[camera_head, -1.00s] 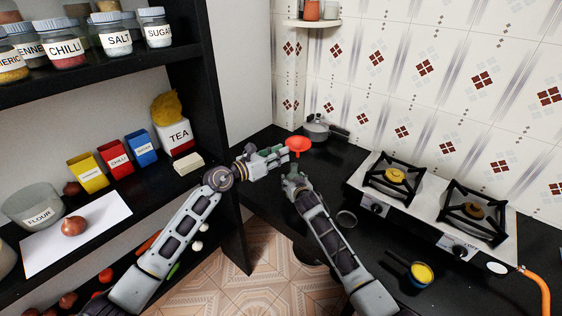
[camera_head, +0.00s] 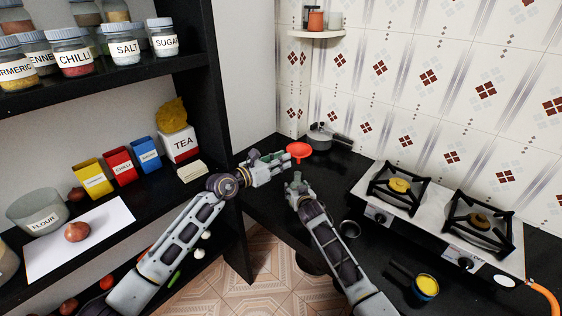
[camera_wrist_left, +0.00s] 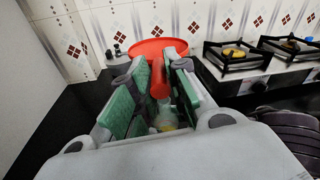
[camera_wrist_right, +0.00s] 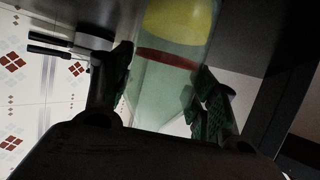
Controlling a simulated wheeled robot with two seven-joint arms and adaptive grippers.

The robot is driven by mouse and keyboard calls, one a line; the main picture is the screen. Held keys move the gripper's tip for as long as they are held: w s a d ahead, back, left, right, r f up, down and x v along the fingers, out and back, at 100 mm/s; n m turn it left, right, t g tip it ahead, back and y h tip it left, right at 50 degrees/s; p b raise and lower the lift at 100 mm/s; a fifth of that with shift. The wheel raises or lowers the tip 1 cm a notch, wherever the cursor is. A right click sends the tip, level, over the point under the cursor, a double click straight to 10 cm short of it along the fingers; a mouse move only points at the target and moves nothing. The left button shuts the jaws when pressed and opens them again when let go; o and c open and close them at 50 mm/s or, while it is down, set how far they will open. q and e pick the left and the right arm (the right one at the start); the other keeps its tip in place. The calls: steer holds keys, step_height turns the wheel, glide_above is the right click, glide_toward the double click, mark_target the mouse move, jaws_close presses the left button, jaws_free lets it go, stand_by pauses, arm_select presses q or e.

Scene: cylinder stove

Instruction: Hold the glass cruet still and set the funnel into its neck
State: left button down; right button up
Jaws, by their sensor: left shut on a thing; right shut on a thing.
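The red funnel (camera_head: 299,151) is held upright by my left gripper (camera_head: 283,160), with its wide mouth up. In the left wrist view the funnel (camera_wrist_left: 158,82) has its stem between the green finger pads, and the clear glass cruet (camera_wrist_left: 166,126) with something yellow in it shows below. My right gripper (camera_head: 296,182) is shut on the cruet, lower and nearer. In the right wrist view the cruet (camera_wrist_right: 160,92) is between the fingers, with a red band and yellow contents. The cruet's neck is mostly hidden, so I cannot tell whether the stem is in it.
A grey lidded pot (camera_head: 322,136) stands on the black counter behind the funnel. The stove (camera_head: 372,213) is to the right, with a small pan of yellow stuff (camera_head: 426,286) in front. The shelf with a tea box (camera_head: 181,145) is on the left.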

arm_select(q)
steer(key=shift+f, duration=0.55)
steer(key=shift+f, duration=1.9)
steer(key=shift+f, duration=0.35)
steer(key=shift+f, duration=0.55)
steer(key=shift+f, duration=0.45)
steer(key=c, duration=1.3)
jaws_free()
